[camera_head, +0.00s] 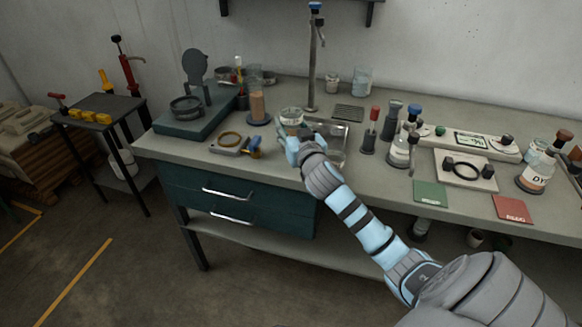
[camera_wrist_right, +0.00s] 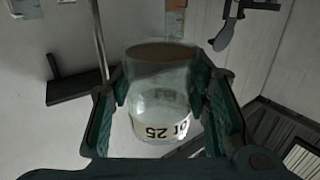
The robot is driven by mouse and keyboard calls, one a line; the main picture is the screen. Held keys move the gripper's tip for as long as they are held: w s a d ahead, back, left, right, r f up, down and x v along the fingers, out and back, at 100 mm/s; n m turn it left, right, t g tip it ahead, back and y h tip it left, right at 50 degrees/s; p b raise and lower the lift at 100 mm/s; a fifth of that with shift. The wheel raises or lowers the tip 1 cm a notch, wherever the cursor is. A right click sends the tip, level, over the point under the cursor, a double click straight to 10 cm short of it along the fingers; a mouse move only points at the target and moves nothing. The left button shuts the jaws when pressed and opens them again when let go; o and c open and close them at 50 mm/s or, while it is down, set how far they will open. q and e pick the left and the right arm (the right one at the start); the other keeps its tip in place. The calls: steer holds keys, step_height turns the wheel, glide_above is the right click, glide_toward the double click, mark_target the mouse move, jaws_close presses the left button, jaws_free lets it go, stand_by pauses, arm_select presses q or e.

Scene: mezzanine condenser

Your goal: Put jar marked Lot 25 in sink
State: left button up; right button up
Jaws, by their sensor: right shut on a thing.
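The jar marked Lot 25 (camera_wrist_right: 158,103) is clear glass with a white label, and its print reads upside down in the right wrist view. My right gripper (camera_head: 291,137) is shut on it, with a finger on each side. In the head view the jar (camera_head: 291,114) shows just beyond the gripper, near the left side of the sink. The sink (camera_head: 344,133) is a pale metal basin in the bench top, partly hidden behind my right gripper and wrist. I cannot tell how high the jar is above the bench. My left gripper is not in view.
A tall tap (camera_head: 313,62) stands behind the sink, beside a drain grate (camera_head: 349,114). A red-topped tool (camera_head: 370,132) and stoppered bottles (camera_head: 400,152) stand to the right.

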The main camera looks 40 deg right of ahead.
step_height(320, 180, down, 12)
steer(key=b, duration=0.3)
steer(key=shift+w+r+b, duration=0.15)
steer(key=shift+r+b, duration=0.05)
steer(key=shift+b, duration=0.15)
steer(key=shift+f, duration=0.1)
steer(key=o, duration=1.4)
steer(key=v, duration=0.9)
steer(key=r+v, duration=0.1)
steer(key=v, duration=0.4)
steer(key=shift+s+p, duration=0.3)
steer(key=shift+p, duration=0.05)
